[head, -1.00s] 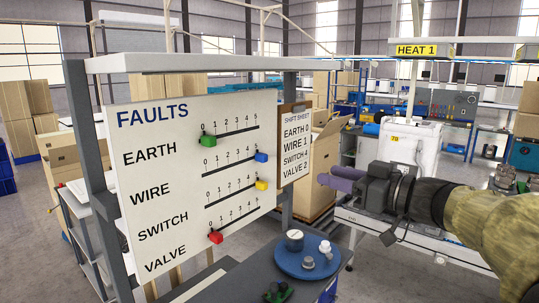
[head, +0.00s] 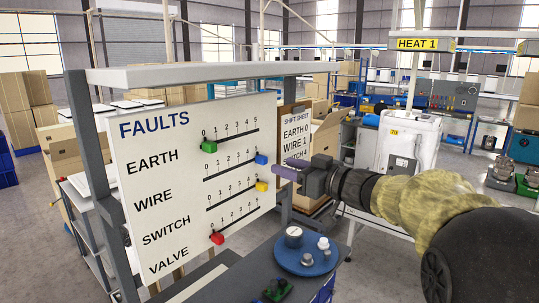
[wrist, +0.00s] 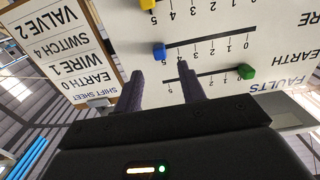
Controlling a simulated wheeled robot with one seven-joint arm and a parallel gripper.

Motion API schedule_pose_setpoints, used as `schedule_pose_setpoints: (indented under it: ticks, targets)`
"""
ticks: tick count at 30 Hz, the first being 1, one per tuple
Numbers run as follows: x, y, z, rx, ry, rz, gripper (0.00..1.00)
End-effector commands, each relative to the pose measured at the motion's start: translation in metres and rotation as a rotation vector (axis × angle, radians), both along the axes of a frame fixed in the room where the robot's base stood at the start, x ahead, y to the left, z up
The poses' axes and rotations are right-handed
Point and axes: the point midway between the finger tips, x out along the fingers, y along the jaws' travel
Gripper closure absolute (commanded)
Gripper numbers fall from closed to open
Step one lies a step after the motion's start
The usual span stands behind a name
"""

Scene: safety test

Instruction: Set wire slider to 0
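The blue wire slider (head: 261,159) sits at the right end of the WIRE scale, by the 5, on the white FAULTS board (head: 140,150). In the upside-down wrist view the blue slider (wrist: 159,50) lies just beyond and between my two fingertips, with the 0 end of its track to the right. My gripper (head: 277,171) is just right of the blue slider in the head view. In the wrist view my gripper (wrist: 163,74) is open and empty, with a clear gap between its dark fingers. It appears apart from the slider.
The green earth slider (head: 209,146) is at 0. The yellow switch slider (head: 262,185) is near the right end, the red valve slider (head: 217,238) near the left. A shift sheet (head: 294,132) reads WIRE 1. A blue round tray (head: 303,262) stands below.

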Motion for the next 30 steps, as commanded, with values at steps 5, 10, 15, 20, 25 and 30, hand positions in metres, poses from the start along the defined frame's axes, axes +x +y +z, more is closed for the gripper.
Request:
schedule_pose_setpoints:
  ticks: [5,10,15,20,25,30]
  targets:
    - [0.020,0.026,0.003,-0.001,0.002,0.002,0.60]
    - [0.034,0.043,0.001,0.000,0.001,0.001,0.60]
    - [0.038,0.049,0.000,0.000,0.000,0.000,0.60]
    - [0.038,0.049,0.000,0.000,0.000,0.000,0.60]
    - [0.038,0.048,0.000,0.000,0.000,0.000,0.84]
    - [0.038,0.048,0.000,0.000,0.000,-0.001,1.00]
